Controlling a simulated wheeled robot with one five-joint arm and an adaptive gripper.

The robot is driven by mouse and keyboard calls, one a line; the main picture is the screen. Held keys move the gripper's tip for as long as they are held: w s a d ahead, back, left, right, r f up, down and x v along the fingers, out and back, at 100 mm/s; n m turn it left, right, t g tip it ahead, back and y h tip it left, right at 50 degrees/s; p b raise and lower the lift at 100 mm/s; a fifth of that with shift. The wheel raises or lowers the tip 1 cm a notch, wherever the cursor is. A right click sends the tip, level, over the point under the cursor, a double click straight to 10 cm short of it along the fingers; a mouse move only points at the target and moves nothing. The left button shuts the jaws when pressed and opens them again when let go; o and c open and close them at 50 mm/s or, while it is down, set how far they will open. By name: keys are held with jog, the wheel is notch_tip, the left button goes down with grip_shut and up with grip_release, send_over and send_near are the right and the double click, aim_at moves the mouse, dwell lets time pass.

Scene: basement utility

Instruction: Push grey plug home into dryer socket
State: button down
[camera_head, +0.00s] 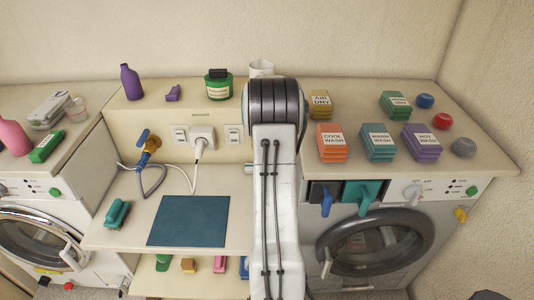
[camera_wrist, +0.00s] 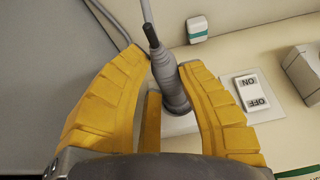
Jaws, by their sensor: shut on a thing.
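In the wrist view, my gripper (camera_wrist: 163,62) has its yellow fingers shut around the grey plug (camera_wrist: 170,83). The plug's cable leaves its narrow end toward the top. Its wide end lies over the white dryer socket plate (camera_wrist: 184,125). A finger covers part of that plate, and I cannot tell whether a gap is left between plug and socket. In the head view, my arm hides my gripper, the plug and the dryer socket.
An ON/OFF switch (camera_wrist: 251,92) is beside the socket plate. A white plug (camera_head: 203,138) with a cord sits in another socket to the left. Bottles, including a green one (camera_head: 218,86), stand on the ledge above. A blue mat (camera_head: 189,220) lies on the counter below.

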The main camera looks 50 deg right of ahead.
jog(key=shift+w+d+r, duration=0.1)
jog(key=shift+w+d, duration=0.3)
jog(key=shift+d, duration=0.1)
jog(key=c, duration=0.8)
grip_release()
jog(key=shift+c, duration=0.2)
jog(key=v, duration=1.1)
jog(key=shift+a+r, duration=0.15)
jog(key=shift+r, duration=0.2)
jog(key=shift+s, duration=0.15)
jog(key=shift+r+p, duration=0.15)
jog(key=shift+p, duration=0.15)
jog(key=p+v, duration=0.5)
jog(key=v, duration=0.4)
jog(key=shift+s+a+r+p, duration=0.15)
jog(key=shift+a+r+p, duration=0.05)
jog(key=shift+r+p, duration=0.2)
